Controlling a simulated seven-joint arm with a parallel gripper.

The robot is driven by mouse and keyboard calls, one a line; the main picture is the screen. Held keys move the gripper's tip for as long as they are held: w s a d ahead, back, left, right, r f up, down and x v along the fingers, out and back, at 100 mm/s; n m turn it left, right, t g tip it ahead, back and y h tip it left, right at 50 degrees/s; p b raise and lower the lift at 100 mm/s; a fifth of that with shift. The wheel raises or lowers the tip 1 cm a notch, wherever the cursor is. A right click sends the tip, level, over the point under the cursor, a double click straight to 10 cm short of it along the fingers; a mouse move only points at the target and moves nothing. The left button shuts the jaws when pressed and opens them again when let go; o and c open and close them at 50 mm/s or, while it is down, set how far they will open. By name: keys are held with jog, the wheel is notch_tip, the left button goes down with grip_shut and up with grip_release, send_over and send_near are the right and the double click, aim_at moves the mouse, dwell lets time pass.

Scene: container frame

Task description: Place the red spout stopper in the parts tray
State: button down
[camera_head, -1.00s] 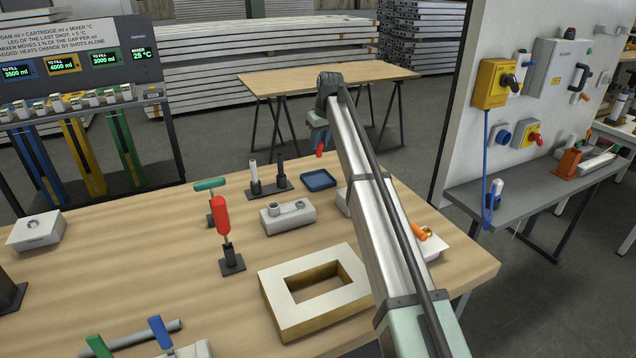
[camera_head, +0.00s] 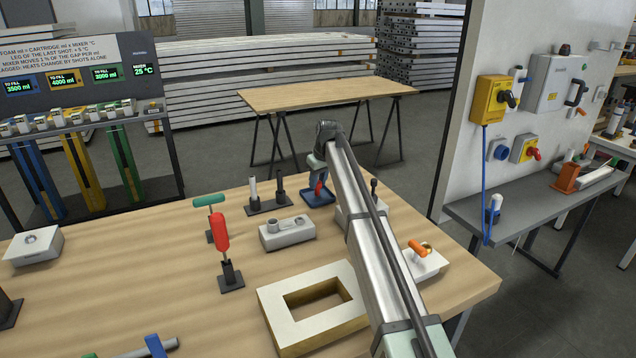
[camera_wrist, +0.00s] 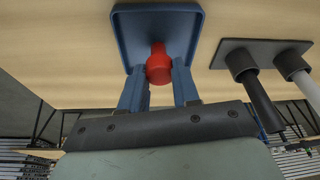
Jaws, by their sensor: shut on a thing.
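The red spout stopper (camera_wrist: 159,66) is between the two blue fingers of my gripper (camera_wrist: 159,84) in the wrist view. The blue parts tray (camera_wrist: 122,40) lies right behind it there, and the stopper shows over the tray's floor. In the head view the red stopper (camera_head: 318,188) is at the tray (camera_head: 327,201), and my gripper (camera_head: 318,178) is over the tray's left part. My gripper is shut on the stopper. I cannot tell whether the stopper touches the tray floor.
A dark stand with a black and a white nozzle (camera_head: 268,205) is just left of the tray. A grey block (camera_head: 287,233) is in front. A red-handled tool (camera_head: 221,232) stands upright further left. A pale frame (camera_head: 275,306) lies near the front.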

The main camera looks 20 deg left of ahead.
jog(key=shift+f, duration=0.35)
jog(key=c, duration=0.8)
grip_release()
jog(key=shift+f, duration=0.1)
jog(key=v, duration=1.2)
